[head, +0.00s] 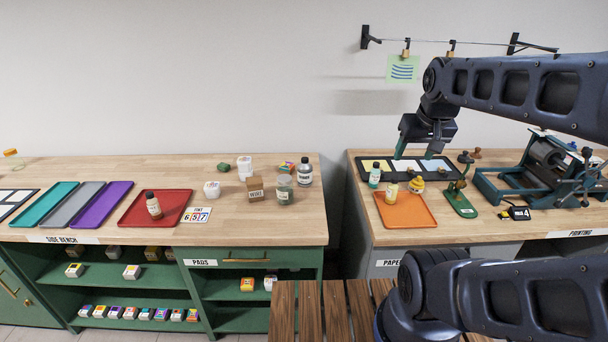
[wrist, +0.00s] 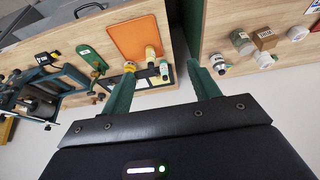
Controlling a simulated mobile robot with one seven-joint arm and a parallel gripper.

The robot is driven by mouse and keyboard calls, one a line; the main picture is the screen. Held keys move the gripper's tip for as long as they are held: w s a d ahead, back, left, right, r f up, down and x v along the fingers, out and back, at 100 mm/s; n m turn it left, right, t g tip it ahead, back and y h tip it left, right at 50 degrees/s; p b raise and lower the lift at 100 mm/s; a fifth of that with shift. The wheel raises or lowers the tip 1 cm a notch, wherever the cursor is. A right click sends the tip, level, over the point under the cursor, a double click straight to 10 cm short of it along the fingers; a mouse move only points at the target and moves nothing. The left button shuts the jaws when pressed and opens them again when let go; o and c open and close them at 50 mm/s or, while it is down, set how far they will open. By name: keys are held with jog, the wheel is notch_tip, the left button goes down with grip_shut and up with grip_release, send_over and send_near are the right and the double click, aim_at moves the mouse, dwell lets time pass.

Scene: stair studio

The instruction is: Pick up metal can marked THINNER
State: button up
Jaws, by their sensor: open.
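A small pale grey can or bottle with a dark cap and a dark label band (head: 305,171) stands upright near the right back corner of the side bench. It may be the THINNER can, but its lettering is too small to read. It also seems to show in the wrist view (wrist: 220,66), just right of one fingertip. My gripper (head: 418,151) is open and empty, raised above the back of the printing bench, to the right of that can. In the wrist view its two green fingers (wrist: 162,72) are spread wide with nothing held between them.
A greenish jar (head: 285,188), a brown box (head: 255,188) and white containers stand left of the can. A gap separates the side bench from the printing bench, which holds an orange tray (head: 405,218), bottles and a press (head: 545,170). A line hangs above.

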jog(key=o, duration=0.4)
jog(key=shift+w, duration=0.1)
jog(key=n+g, duration=0.5)
jog(key=n, duration=1.3)
send_over(305, 169)
jog(key=w, duration=0.3)
notch_tip(305, 169, down, 20)
jog(key=shift+s+d, duration=0.15)
jog(key=shift+f, duration=5.65)
